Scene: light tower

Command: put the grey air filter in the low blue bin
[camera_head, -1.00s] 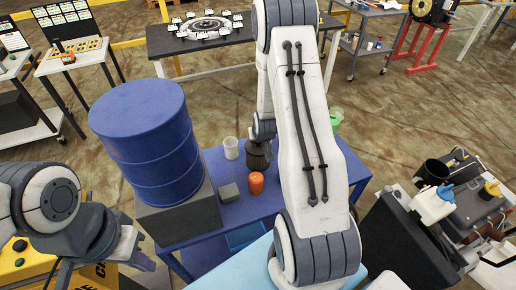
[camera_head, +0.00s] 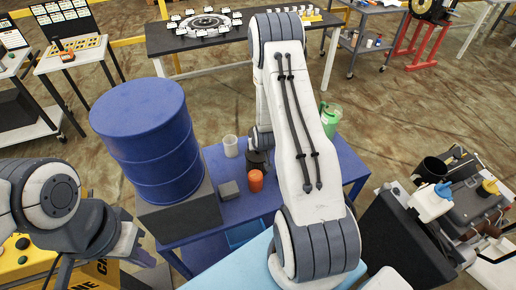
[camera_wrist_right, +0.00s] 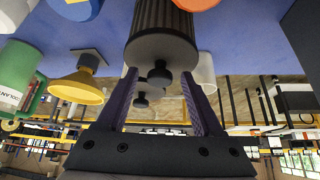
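The air filter appears to be the dark grey ribbed cylinder with a knob on its end, upright on the blue table. It is large at the top of the right wrist view (camera_wrist_right: 163,28) and partly hidden by my arm in the head view (camera_head: 258,163). My right gripper (camera_wrist_right: 160,72) has its two purple fingers spread towards the sides of the cylinder; contact is not clear. The blue bin (camera_head: 246,233) shows partly, low at the table's front. My left gripper (camera_head: 140,248) is at the lower left, away from the table; its fingers are unclear.
An orange container (camera_head: 256,181), a grey block (camera_head: 229,190) and a translucent cup (camera_head: 231,147) stand near the cylinder. A blue drum (camera_head: 150,140) rises at the left. A yellow funnel (camera_wrist_right: 80,84) and green jug (camera_head: 330,117) are on the other side.

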